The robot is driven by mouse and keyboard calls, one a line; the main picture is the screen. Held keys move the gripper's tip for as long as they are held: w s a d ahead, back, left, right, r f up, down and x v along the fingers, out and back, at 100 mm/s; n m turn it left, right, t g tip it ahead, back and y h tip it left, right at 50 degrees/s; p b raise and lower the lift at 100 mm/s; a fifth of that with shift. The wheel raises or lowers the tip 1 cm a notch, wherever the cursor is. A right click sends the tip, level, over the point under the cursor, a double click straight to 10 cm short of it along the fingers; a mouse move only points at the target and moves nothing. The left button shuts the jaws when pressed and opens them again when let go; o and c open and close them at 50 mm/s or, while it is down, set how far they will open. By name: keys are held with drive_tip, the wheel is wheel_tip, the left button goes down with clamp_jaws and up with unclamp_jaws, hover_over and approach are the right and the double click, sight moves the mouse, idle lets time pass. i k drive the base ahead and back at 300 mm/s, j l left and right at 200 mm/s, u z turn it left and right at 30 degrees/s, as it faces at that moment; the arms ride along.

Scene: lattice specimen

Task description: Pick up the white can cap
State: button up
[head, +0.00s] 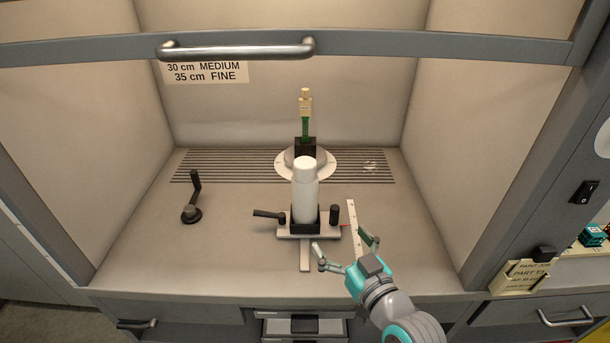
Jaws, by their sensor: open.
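The white can (306,201) stands upright in a dark holder on a small grey stand in the middle of the booth floor. Its white cap (305,167) is the top part, and it appears to be seated on the can. My gripper (343,242) is open and empty, in front of the can and to its right in the picture. Its two fingers are spread apart and touch neither the can nor the cap, as far as I can tell. Nothing hides the cap.
Behind the can, a green piece with a cream top (305,105) stands on a round white dial (328,171). A black crank handle (192,205) is at left. A ruler (352,222) lies right of the stand. The sash with its bar handle (238,49) crosses above.

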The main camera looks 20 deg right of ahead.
sight(304, 166)
drive_tip(key=j+z, duration=0.3)
drive_tip(key=j, duration=0.45)
drive_tip(key=j+z, duration=0.3)
drive_tip(key=j, duration=0.45)
